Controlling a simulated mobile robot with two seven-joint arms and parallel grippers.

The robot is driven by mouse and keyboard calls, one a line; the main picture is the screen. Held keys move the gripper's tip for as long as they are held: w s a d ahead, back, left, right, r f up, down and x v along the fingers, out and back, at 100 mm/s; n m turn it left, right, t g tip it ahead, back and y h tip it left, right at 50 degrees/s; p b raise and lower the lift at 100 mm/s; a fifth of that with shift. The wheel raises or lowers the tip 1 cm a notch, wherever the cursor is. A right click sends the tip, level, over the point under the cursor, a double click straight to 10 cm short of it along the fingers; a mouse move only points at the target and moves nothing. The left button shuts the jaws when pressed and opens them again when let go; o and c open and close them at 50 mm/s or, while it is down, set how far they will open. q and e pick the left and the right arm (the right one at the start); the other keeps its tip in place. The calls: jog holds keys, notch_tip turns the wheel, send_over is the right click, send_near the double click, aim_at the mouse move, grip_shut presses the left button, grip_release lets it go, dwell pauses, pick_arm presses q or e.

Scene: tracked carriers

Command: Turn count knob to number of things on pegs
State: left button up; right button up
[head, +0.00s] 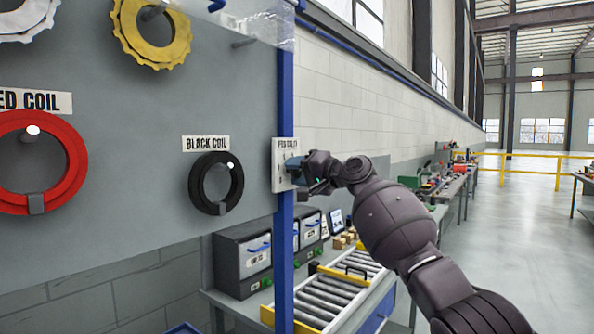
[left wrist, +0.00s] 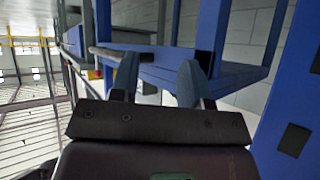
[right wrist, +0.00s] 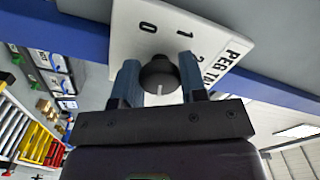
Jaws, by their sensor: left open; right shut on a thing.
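The count knob (right wrist: 158,76) is dark and round with a white line on it, on a white plate (right wrist: 208,45) showing 0, 1 and 2. Which number the line marks I cannot tell. My right gripper (right wrist: 158,84) is shut on the knob; in the head view the right gripper (head: 293,177) covers part of the plate. On the grey board hang a red coil (head: 72,185), a black coil (head: 238,183), a yellow gear ring (head: 125,38) and a white gear ring (head: 40,22), cut by the picture edge. My left gripper (left wrist: 157,82) is open and empty.
A bare peg (head: 244,43) shows right of the yellow ring. A blue post (head: 285,90) borders the board (head: 130,120). Below stand a roller conveyor (head: 335,295) and grey drawer boxes (head: 243,262). A blue frame (left wrist: 235,75) is close to my left gripper.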

pick_arm(q)
jog(key=shift+w+r, duration=0.15)
jog(key=shift+w, duration=0.05)
jog(key=shift+w+r, duration=0.15)
jog(key=shift+w, duration=0.1)
pick_arm(e)
jog(key=o, duration=0.9)
jog(key=shift+o, duration=0.2)
jog(key=shift+d, duration=0.1)
pick_arm(q)
jog(key=shift+r+p, duration=0.35)
jog(key=shift+r, duration=0.1)
pick_arm(e)
jog(key=v, duration=1)
jog(key=shift+s+d, duration=0.25)
pick_arm(q)
jog(key=shift+w, duration=0.1)
